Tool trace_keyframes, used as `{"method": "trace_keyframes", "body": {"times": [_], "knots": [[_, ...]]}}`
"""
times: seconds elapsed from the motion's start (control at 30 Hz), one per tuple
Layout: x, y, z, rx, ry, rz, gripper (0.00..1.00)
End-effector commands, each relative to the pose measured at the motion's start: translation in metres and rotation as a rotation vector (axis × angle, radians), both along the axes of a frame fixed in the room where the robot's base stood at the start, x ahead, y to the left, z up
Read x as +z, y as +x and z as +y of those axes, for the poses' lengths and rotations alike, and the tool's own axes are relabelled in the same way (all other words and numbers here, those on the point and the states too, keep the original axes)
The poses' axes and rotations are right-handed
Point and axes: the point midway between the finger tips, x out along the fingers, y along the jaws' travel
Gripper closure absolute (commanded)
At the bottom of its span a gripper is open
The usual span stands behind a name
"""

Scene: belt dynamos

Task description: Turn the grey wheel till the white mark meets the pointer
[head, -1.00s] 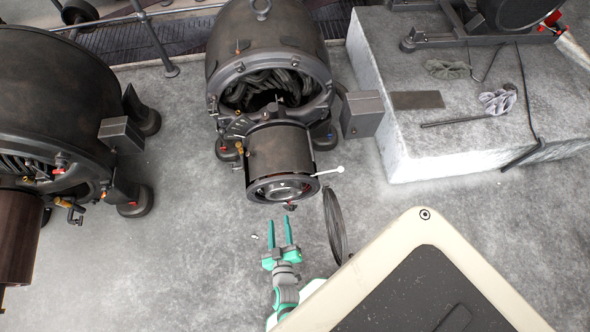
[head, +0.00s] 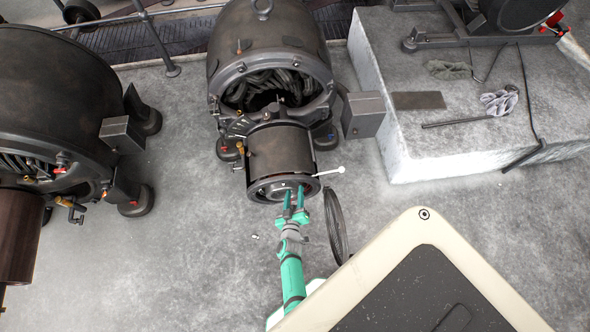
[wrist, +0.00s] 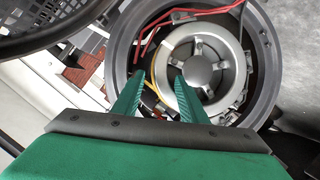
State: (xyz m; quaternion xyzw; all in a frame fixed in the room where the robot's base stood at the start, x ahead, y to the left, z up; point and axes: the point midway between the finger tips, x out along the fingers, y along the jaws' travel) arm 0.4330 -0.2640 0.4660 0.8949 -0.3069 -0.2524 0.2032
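The grey wheel (wrist: 203,68) is a silvery, spoked disc inside a dark round housing (wrist: 262,75) in the wrist view. In the head view the open end of the machine (head: 262,191) faces me, and my fingers partly cover the wheel there. My gripper (wrist: 155,88) is open and empty, its two green fingers apart. The right fingertip overlaps the wheel's lower left part; the left one overlaps the housing. I cannot tell whether they touch. My gripper (head: 295,191) also shows in the head view at the machine's front. I cannot make out the white mark or pointer for certain.
Red wires (wrist: 190,20) and a yellow wire lie around the wheel. A rod with a pale knob (head: 341,169) sticks out right of the machine. A black ring-shaped loop (head: 335,222) stands below it. Another large machine (head: 55,95) is at left.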

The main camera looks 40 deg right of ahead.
Motion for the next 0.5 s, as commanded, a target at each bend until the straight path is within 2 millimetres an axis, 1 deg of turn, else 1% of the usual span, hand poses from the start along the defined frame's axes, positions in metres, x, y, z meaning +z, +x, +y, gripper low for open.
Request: {"method": "trace_keyframes", "body": {"times": [0.03, 0.2, 0.5], "knots": [[-0.002, 0.006, -0.005, 0.001, -0.001, 0.000, 0.61], [-0.008, 0.016, -0.016, -0.001, 0.001, 0.000, 0.61], [-0.011, 0.022, -0.021, -0.001, 0.001, 0.000, 0.61]]}}
